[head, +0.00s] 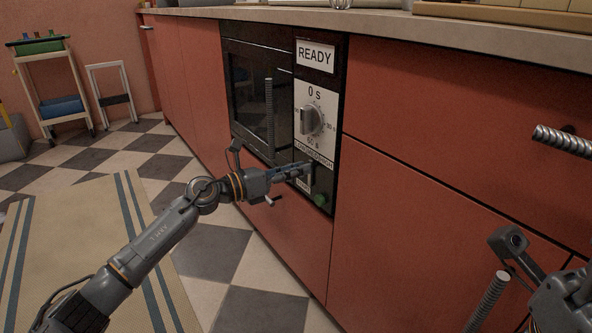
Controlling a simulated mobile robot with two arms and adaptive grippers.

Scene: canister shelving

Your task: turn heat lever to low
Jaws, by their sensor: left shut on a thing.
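A black built-in oven (262,88) has a white control panel with a round dial (312,121) and a READY sign above it. A label strip (314,159) with small, hard-to-read print runs below the dial. My left gripper (304,171) is at the lower panel just under this strip, shut on what appears to be the heat lever. The fingers hide most of the lever, so I cannot tell its setting. A green button (320,200) sits just below and right of the fingertips. Part of my right arm shows at the lower right; its fingers are out of view.
Red cabinet fronts (440,190) flank the oven under a pale countertop (440,27). Metal handles (563,140) stick out at the right. A cart (50,85) and a white stool (111,88) stand at the far left. A striped rug (75,235) lies on the checkered floor.

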